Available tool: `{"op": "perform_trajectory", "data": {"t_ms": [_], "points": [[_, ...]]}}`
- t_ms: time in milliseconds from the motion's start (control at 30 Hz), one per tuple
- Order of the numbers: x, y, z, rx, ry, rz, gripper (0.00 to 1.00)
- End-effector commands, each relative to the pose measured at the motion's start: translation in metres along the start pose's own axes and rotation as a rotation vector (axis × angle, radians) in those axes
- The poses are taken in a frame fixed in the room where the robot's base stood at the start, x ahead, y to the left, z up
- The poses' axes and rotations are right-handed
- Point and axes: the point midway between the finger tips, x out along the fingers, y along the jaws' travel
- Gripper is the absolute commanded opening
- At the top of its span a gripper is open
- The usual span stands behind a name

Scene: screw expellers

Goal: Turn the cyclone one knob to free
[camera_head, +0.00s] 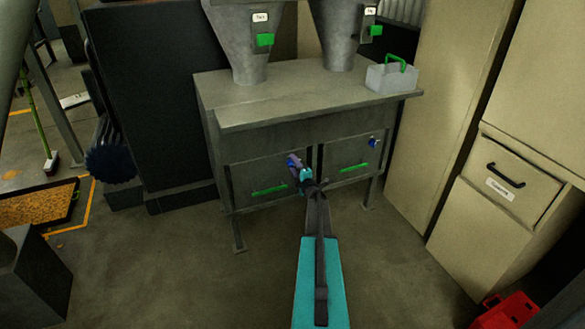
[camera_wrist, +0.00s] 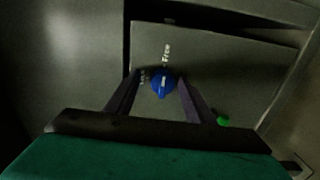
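A blue knob (camera_wrist: 162,84) with a white mark sits on a grey drawer front in the wrist view. A "Free" label is above it, and another label, seemingly "Lock", is at its left. The white mark runs roughly up and down, towards "Free". My gripper (camera_wrist: 158,77) is open, with one finger on each side of the knob and dark gaps visible between; I cannot tell the depth. In the head view my gripper (camera_head: 299,168) is at the upper right of the cabinet's left drawer (camera_head: 262,178), largely covering its blue knob (camera_head: 290,160).
Two grey cyclone cones (camera_head: 238,45) stand on the metal cabinet (camera_head: 300,95), with green handles. The right drawer (camera_head: 345,160) has its own blue knob (camera_head: 374,142) and green handle. A grey box (camera_head: 390,78) sits on top. Beige cabinets (camera_head: 430,110) close off the right side.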

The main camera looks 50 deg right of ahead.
Motion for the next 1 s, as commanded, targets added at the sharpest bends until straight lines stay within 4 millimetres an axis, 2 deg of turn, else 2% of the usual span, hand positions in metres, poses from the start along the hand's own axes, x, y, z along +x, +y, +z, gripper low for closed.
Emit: {"op": "perform_trajectory", "data": {"t_ms": [467, 667, 1000], "points": [[-0.008, -0.003, -0.001, -0.002, 0.0, -0.005, 0.48], [-0.024, -0.003, -0.001, -0.002, -0.001, -0.006, 0.48], [-0.062, -0.003, -0.002, -0.002, -0.001, -0.006, 0.48]]}}
